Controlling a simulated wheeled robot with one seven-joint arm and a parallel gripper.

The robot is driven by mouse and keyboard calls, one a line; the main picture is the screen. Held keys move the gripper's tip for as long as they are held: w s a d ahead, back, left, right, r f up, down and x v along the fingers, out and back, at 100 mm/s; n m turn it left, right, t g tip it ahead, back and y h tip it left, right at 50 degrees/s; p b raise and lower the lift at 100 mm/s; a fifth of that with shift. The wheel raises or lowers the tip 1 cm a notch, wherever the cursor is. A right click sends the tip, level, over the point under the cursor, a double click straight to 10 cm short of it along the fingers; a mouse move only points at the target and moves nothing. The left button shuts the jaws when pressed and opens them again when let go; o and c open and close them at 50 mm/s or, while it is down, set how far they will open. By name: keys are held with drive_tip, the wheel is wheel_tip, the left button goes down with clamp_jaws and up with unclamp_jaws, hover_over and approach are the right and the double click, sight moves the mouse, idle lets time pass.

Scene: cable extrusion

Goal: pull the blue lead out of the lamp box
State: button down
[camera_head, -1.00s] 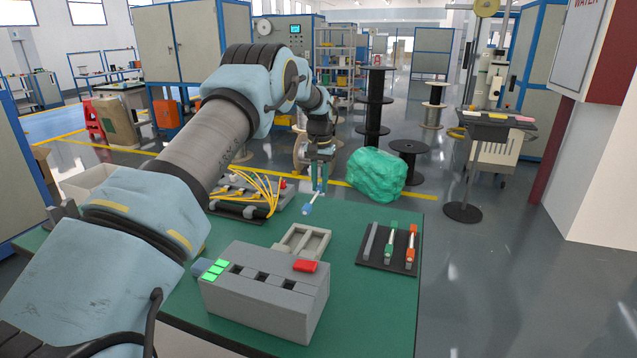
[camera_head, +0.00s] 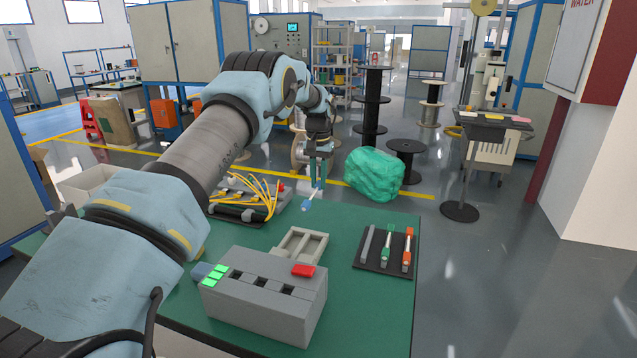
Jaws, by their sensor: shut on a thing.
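My gripper (camera_head: 317,184) is shut on the blue lead (camera_head: 307,205). The lead is a short pale rod with a blue end. It hangs tilted below the fingers, above the far edge of the green table, clear of any box. The grey lamp box (camera_head: 262,312) stands at the near side of the table.
A dark rack (camera_head: 372,263) with grey, green and orange leads lies on the right of the green table (camera_head: 345,315). A grey open tray (camera_head: 318,248) sits behind the lamp box. A unit with yellow cables (camera_head: 262,192) is at the back left. A green wrapped bundle (camera_head: 375,176) stands beyond the table.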

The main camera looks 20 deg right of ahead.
drive_tip(key=shift+r+p, duration=1.9)
drive_tip(key=shift+r, duration=1.15)
